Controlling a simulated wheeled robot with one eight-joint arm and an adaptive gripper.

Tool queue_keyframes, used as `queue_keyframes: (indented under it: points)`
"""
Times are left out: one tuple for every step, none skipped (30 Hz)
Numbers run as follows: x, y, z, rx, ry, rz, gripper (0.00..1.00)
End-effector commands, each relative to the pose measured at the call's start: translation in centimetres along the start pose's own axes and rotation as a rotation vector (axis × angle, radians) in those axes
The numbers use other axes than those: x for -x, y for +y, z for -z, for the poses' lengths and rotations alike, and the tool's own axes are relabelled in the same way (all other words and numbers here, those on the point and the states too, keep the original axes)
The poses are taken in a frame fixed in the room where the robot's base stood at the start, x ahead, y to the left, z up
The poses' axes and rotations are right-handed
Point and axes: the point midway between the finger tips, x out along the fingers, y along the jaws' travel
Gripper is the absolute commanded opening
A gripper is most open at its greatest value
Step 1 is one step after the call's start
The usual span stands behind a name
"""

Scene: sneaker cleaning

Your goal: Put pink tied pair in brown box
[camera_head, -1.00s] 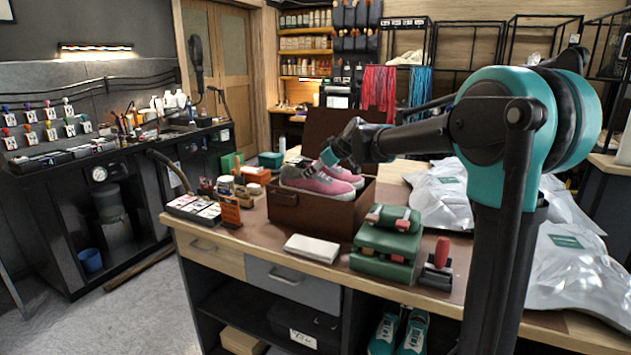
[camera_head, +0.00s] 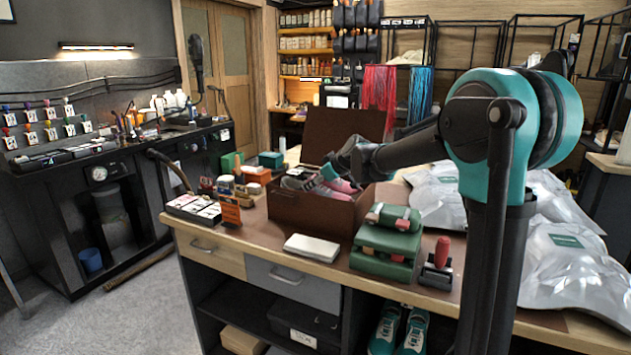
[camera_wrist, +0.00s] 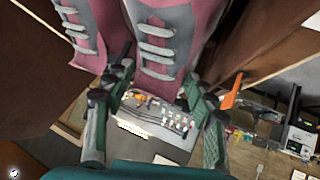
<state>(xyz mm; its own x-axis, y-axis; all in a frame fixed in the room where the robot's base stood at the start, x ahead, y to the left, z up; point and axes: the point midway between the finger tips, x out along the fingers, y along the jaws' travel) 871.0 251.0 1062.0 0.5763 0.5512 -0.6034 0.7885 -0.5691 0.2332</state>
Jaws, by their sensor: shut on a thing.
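The pink tied pair (camera_head: 344,187) of sneakers, pink with grey toes and laces, sits low inside the brown box (camera_head: 308,214), mostly below its rim. The box stands on the bench with its lid (camera_head: 341,133) raised at the back. My gripper (camera_head: 331,172) reaches down over the box opening, and its fingertips are hard to make out there. In the wrist view my gripper (camera_wrist: 158,92) is shut on the pair, with one finger on each side of a shoe (camera_wrist: 160,48). Brown box walls (camera_wrist: 272,48) flank the shoes. Whether the soles touch the box floor is hidden.
Small bottles and an orange card (camera_head: 231,211) stand at the left. Silvery bags (camera_head: 570,262) cover the right side.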

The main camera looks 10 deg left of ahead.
Motion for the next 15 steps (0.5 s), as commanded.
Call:
queue_keyframes:
  points:
    - [-0.07, 0.01, -0.05, 0.000, 0.001, -0.001, 0.00]
    - [-0.12, -0.01, -0.11, 0.000, 0.001, -0.001, 0.00]
    - [-0.17, -0.03, -0.18, 0.000, 0.001, -0.001, 0.00]
    - [-0.22, -0.05, -0.24, 0.000, 0.001, -0.001, 0.00]
    - [-0.26, -0.07, -0.29, 0.000, 0.001, -0.001, 0.00]
    - [-0.29, -0.09, -0.34, 0.000, 0.001, -0.001, 0.00]
    - [-0.29, -0.09, -0.34, 0.000, 0.001, -0.001, 0.00]
    - [-0.28, -0.09, -0.33, 0.000, 0.001, -0.001, 0.00]
    - [-0.33, -0.11, -0.39, 0.000, 0.000, 0.000, 0.57]
    - [-0.33, -0.11, -0.39, 0.000, 0.000, 0.000, 0.61]
    - [-0.33, -0.11, -0.39, 0.000, 0.000, 0.000, 0.65]
    - [-0.32, -0.11, -0.38, 0.000, 0.000, 0.000, 0.70]
    - [-0.32, -0.11, -0.38, 0.000, 0.000, 0.000, 0.73]
    - [-0.32, -0.11, -0.38, 0.000, 0.000, 0.000, 0.77]
    - [-0.31, -0.11, -0.38, 0.000, 0.000, 0.000, 0.77]
